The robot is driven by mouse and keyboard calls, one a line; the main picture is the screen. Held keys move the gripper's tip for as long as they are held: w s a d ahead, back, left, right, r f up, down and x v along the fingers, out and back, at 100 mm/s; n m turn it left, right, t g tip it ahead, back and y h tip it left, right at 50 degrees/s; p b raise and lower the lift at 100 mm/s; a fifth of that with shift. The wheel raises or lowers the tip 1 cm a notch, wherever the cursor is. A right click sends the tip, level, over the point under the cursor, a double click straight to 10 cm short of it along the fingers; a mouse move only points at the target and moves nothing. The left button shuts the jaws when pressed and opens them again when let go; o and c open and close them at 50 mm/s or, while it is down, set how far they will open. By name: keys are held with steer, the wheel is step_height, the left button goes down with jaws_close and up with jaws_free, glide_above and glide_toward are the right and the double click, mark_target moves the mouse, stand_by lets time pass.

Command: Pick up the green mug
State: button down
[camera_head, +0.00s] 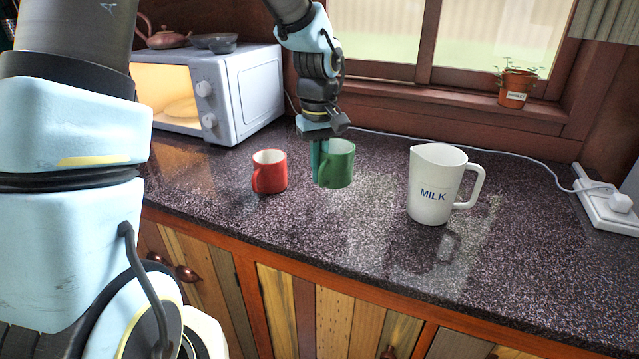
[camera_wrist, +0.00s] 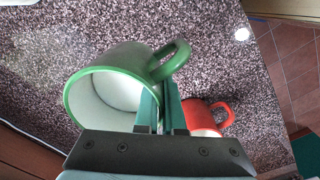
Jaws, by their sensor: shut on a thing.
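The green mug (camera_head: 339,165) is upright at the middle of the counter, between a red mug and a white milk jug. In the wrist view the green mug (camera_wrist: 112,92) shows its pale inside, and its handle points up and right. My gripper (camera_head: 320,163) comes down from above at the mug's left side. In the wrist view the two green fingers of my gripper (camera_wrist: 160,108) are close together at the mug's wall, near the handle. They are shut on the mug. I cannot tell whether the mug's base touches the counter.
The red mug (camera_head: 269,172) stands close on the left and also shows in the wrist view (camera_wrist: 207,117). The milk jug (camera_head: 432,185) stands to the right. A white microwave (camera_head: 240,90) is at the back left. A power strip (camera_head: 607,208) lies far right. The counter's front middle is clear.

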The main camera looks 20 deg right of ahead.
steer(key=shift+r+b, duration=0.35)
steer(key=shift+r, duration=1.7)
